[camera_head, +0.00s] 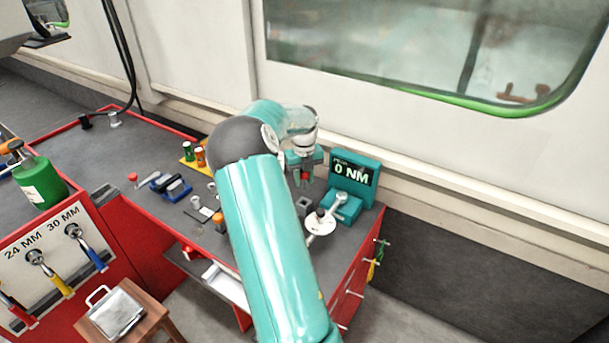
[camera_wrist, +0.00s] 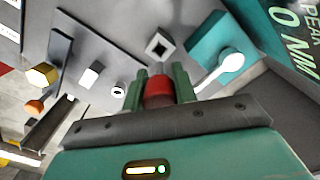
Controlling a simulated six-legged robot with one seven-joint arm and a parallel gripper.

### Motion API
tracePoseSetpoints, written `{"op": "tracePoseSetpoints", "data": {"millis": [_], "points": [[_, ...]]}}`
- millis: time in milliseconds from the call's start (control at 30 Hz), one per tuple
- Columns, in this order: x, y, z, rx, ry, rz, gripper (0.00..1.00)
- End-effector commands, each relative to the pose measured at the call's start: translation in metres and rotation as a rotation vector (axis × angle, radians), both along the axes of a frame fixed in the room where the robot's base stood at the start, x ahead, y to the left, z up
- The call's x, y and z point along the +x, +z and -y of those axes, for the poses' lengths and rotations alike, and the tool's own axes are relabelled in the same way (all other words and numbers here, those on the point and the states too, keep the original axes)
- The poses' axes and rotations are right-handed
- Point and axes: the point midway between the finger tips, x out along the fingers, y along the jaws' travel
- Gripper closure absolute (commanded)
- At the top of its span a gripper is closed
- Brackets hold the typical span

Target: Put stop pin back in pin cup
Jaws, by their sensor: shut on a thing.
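My gripper (camera_head: 304,175) is shut on a red stop pin, held above the right part of the bench. The red stop pin (camera_wrist: 158,92) shows between the green fingers of my gripper (camera_wrist: 159,90) in the wrist view; its lower end is hidden. The pin cup seems to be the small grey square block with a dark square opening (camera_wrist: 159,45), standing on the bench just beyond the pin in the wrist view. In the head view the grey cup (camera_head: 303,206) stands below my gripper. The pin is apart from it.
A teal tester with a "0 NM" display (camera_head: 354,176) stands right of the cup, with a teal block (camera_head: 345,207) and a white round piece (camera_head: 320,222) close by. Small parts, an orange-topped piece (camera_head: 220,222) among them, lie left. The bench's far left top is mostly clear.

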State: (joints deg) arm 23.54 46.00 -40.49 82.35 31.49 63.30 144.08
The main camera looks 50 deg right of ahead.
Motion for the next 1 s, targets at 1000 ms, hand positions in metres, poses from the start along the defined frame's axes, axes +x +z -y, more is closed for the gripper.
{"op": "tracePoseSetpoints", "data": {"millis": [1000], "points": [[0.0, -0.05, 0.002, -0.001, 0.0, 0.001, 1.0]]}}
